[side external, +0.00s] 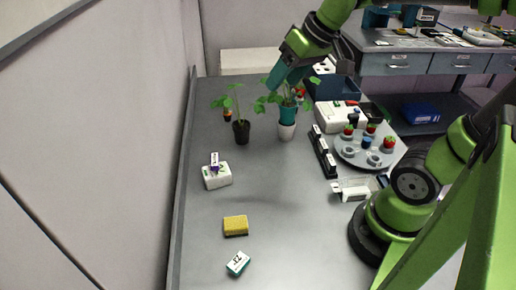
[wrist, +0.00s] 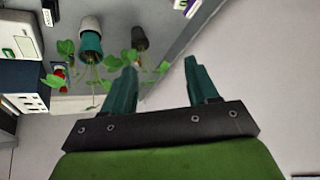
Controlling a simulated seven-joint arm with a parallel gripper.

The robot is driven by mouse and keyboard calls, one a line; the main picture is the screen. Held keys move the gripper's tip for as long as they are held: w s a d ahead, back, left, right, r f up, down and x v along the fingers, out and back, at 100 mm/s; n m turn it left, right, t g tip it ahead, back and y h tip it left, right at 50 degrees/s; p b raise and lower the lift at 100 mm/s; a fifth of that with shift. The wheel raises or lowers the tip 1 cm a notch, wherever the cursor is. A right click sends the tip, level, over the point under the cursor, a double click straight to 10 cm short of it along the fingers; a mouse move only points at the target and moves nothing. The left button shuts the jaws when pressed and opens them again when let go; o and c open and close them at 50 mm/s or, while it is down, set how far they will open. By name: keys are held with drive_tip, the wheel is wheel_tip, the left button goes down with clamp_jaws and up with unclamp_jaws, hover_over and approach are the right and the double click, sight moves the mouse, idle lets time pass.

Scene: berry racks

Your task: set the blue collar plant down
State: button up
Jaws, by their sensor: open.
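The blue collar plant (side external: 287,115) is a leafy seedling in a white pot with a teal-blue collar. It stands upright on the grey table toward the back, just right of a plant in a black pot (side external: 241,132). In the wrist view, the blue collar plant (wrist: 90,42) is left of my fingers, its leaves reaching close to the left finger. My gripper (side external: 277,82) is above and beside the plant's top in the side view. In the wrist view, my gripper (wrist: 162,60) is open, with nothing between its fingers. Whether a finger touches the leaves cannot be told.
A round tray (side external: 345,155) with cups and red berries stands to the right, beside a dark narrow rack (side external: 322,152). A white box (side external: 336,117) is behind it. A white block (side external: 216,177), yellow sponge (side external: 235,225) and green-white box (side external: 238,264) lie at left. The table's middle is clear.

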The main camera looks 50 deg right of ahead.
drive_tip(key=s+a+f+m+t, duration=0.1)
drive_tip(key=s+a+f+m, duration=0.1)
drive_tip(key=s, duration=0.4)
drive_tip(key=shift+s+a+f+y, duration=0.35)
drive_tip(key=shift+a+f+y, duration=0.1)
drive_tip(key=shift+a, duration=0.75)
